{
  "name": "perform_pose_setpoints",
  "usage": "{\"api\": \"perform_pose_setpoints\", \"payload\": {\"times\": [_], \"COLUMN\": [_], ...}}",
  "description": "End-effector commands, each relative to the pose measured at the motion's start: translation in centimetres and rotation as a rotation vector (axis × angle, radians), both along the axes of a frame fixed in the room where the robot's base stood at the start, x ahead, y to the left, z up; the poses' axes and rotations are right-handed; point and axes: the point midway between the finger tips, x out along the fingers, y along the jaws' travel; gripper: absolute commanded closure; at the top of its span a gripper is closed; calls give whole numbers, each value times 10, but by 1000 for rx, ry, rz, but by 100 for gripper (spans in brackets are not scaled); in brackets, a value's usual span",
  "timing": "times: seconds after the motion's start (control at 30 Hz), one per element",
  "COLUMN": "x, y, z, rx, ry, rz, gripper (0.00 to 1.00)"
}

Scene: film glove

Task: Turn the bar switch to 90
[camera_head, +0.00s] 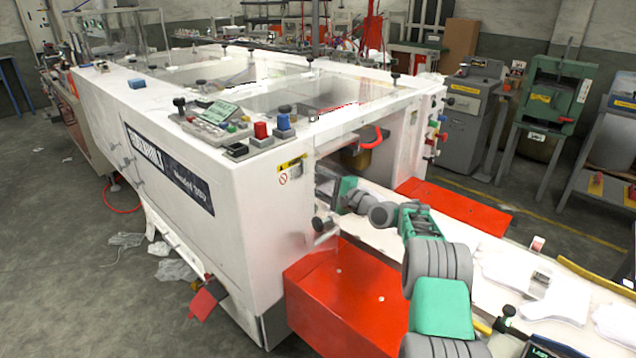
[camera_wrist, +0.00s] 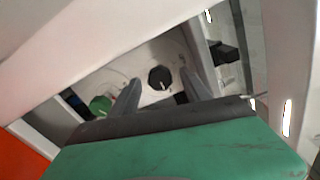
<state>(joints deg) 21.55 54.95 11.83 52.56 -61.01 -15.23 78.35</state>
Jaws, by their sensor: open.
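In the wrist view, a round black knob (camera_wrist: 160,78) with a short white mark sits on a pale panel (camera_wrist: 150,50). It looks like the bar switch. The mark points roughly downward in the picture. My gripper (camera_wrist: 159,76) is open, with its two grey fingers apart on either side of the knob in the picture. Whether they touch it or how far they are from it, I cannot tell. In the head view, my arm reaches into the end opening of the white machine (camera_head: 260,205); the fingers and the knob are hidden there.
A green knob (camera_wrist: 100,104) is beside the left finger in the wrist view. A black protruding part (camera_wrist: 226,53) is to the right. Pale frame edges surround the panel. In the head view, red covers (camera_head: 340,300) and a white table (camera_head: 500,260) lie near my arm.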

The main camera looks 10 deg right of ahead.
Motion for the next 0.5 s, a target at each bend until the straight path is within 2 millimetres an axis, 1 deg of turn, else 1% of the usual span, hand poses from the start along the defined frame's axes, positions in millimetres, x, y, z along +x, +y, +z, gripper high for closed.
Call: {"api": "perform_pose_setpoints", "payload": {"times": [0.07, 0.13, 0.33, 0.4, 0.5], "x": [-3, -10, -44, -53, -61], "y": [-3, -9, -33, -40, -45], "z": [0, -1, -1, -1, -1], "rx": [1, 0, 1, 1, 1], "ry": [1, 1, 0, 1, 1], "rz": [-1, -3, -3, -4, -1], "gripper": [45, 45, 45, 45, 45]}}
